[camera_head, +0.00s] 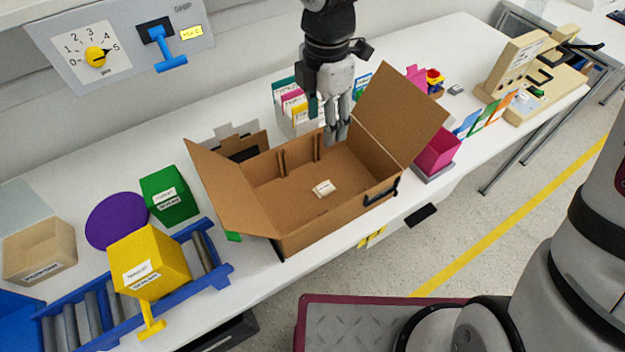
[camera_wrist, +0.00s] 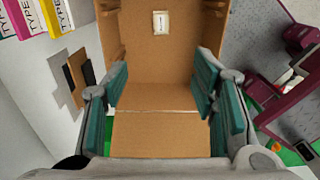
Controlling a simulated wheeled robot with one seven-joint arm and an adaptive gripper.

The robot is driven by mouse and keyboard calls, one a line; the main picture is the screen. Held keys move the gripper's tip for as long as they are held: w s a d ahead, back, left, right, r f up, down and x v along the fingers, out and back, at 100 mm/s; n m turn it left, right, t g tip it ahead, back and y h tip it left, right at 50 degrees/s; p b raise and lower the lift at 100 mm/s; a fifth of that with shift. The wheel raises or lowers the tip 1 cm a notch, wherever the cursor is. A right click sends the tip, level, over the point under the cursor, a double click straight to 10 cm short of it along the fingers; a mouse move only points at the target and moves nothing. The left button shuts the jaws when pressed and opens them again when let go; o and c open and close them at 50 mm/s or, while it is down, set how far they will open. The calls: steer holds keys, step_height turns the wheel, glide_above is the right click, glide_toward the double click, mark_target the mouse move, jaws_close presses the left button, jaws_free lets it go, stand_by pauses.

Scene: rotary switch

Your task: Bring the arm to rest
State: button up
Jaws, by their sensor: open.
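My gripper (camera_head: 337,138) hangs pointing down over the back part of the open cardboard box (camera_head: 290,243) in the head view. Its fingers are apart and nothing is between them. In the wrist view my gripper (camera_wrist: 160,100) shows its teal finger pads spread wide, with the cardboard box (camera_wrist: 160,135) beyond them. A small white labelled piece (camera_head: 324,188) lies on the box floor; the same piece (camera_wrist: 160,22) shows at the top of the wrist view. The rotary switch (camera_head: 97,57) is a yellow knob on a wall panel, its pointer toward the right, near 5.
A blue lever (camera_head: 168,52) sticks out beside the dial. Box flaps (camera_head: 400,115) stand up around my gripper. Binders (camera_head: 290,104) stand behind it. A yellow bin (camera_head: 149,262), a green bin (camera_head: 168,194) and a blue roller track (camera_head: 95,305) are at left. A pink bin (camera_head: 437,150) stands at right.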

steer(key=shift+r, duration=0.55)
stand_by(0.4)
